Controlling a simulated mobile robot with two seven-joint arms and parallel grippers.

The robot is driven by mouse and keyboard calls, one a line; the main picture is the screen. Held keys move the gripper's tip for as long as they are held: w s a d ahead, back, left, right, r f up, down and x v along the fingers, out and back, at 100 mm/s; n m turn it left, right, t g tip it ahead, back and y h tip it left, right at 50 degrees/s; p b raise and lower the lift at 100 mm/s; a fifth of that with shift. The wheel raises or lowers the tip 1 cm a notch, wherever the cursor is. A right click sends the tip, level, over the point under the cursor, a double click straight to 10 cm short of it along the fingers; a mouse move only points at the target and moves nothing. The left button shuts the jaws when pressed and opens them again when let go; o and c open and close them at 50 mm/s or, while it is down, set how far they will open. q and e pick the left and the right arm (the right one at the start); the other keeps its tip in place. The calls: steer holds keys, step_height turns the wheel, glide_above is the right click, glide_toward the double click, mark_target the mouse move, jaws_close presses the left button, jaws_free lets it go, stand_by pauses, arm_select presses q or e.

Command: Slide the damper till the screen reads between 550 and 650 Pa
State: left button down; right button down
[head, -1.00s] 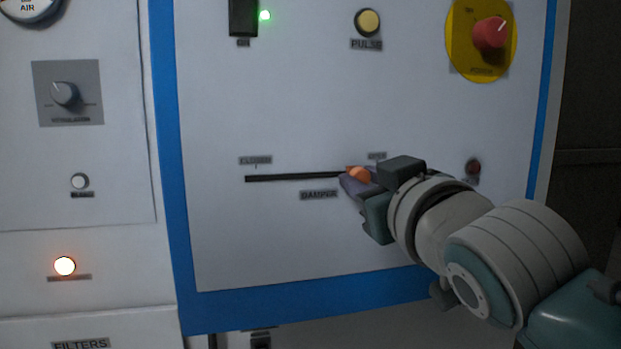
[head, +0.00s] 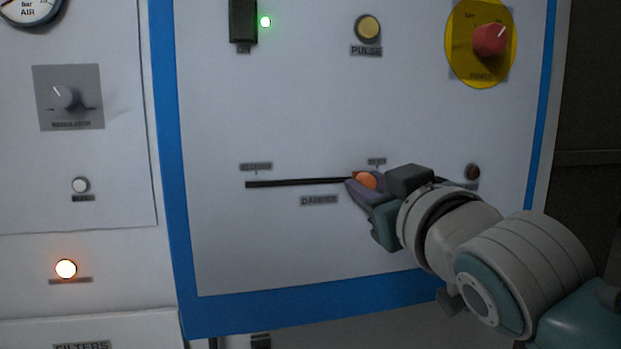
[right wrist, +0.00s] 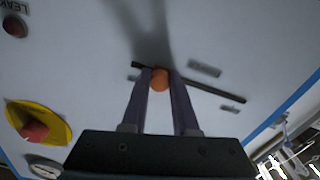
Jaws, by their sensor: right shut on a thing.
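The orange damper knob (head: 366,181) sits in a dark horizontal slot (head: 295,183) on the white panel. It is near the slot's right end, just left of below the OPEN label (head: 377,161); the CLOSED label (head: 255,166) is above the left end. My right gripper (head: 358,186) is shut on the knob, coming from the right and hiding part of the slot's right end. In the right wrist view, both fingers flank the knob (right wrist: 160,79), with the long free stretch of slot to its right. The pressure screen is not in view. My left gripper is not in view.
Above are a black ON switch (head: 243,20) with a green lamp, a PULSE button (head: 367,27) and a red knob (head: 490,39) on a yellow plate. A small dark red lamp (head: 473,172) is behind my wrist. The panel left of the gripper is clear.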

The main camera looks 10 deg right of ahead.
steer(key=c, duration=0.7)
jaws_free()
steer(key=shift+o, duration=0.2)
steer(key=s, duration=1)
steer(key=shift+d+b, duration=0.2)
steer(key=shift+b, duration=0.15)
